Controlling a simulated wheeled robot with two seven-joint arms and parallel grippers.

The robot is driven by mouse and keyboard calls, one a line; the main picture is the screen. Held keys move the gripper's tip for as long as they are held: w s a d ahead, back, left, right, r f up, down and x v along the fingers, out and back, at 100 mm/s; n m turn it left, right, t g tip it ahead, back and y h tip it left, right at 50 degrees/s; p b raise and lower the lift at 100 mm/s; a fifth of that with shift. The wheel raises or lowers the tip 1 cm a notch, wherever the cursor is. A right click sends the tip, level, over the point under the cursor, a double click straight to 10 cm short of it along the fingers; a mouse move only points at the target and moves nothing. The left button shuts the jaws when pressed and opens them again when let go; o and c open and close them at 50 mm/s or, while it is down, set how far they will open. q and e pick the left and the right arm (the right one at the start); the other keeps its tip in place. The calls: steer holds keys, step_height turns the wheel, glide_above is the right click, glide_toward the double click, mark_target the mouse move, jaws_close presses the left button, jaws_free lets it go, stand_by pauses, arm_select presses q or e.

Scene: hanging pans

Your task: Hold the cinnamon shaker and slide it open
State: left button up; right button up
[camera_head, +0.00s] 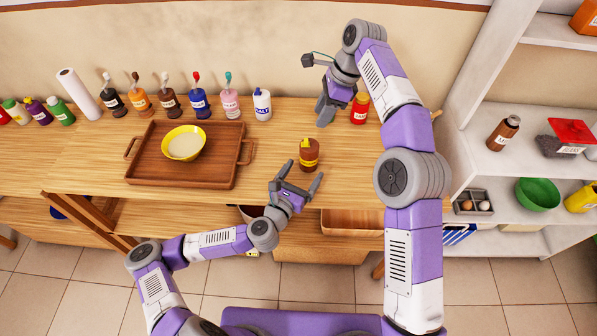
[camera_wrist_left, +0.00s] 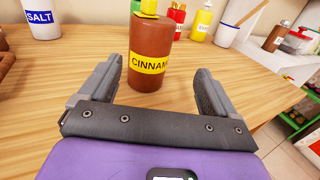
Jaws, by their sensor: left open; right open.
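The cinnamon shaker (camera_head: 309,153) is a brown bottle with a yellow label and yellow top, standing upright near the table's front edge. In the left wrist view the shaker (camera_wrist_left: 150,45) stands ahead, between the lines of the two fingers, and its top is cut off by the frame. My left gripper (camera_head: 301,175) is open just in front of the shaker, with its fingers pointing at it. My right gripper (camera_head: 326,112) is open and empty at the back of the table, pointing down, behind and right of the shaker.
A wooden tray (camera_head: 140,172) with a yellow bowl (camera_head: 184,143) lies left of the shaker. Several bottles and a salt container (camera_head: 262,104) line the back. A red bottle (camera_head: 360,108) stands beside my right gripper. White shelves (camera_head: 465,150) stand at the right.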

mark_target(310, 154)
arm_select(q)
steer(key=shift+w+a+y, duration=0.3)
steer(key=shift+w+a, duration=0.05)
steer(key=shift+a, duration=0.1)
steer(key=shift+w+n, duration=0.3)
steer(key=x, duration=0.6)
steer(key=shift+w+d, duration=0.2)
steer(key=shift+w, duration=0.15)
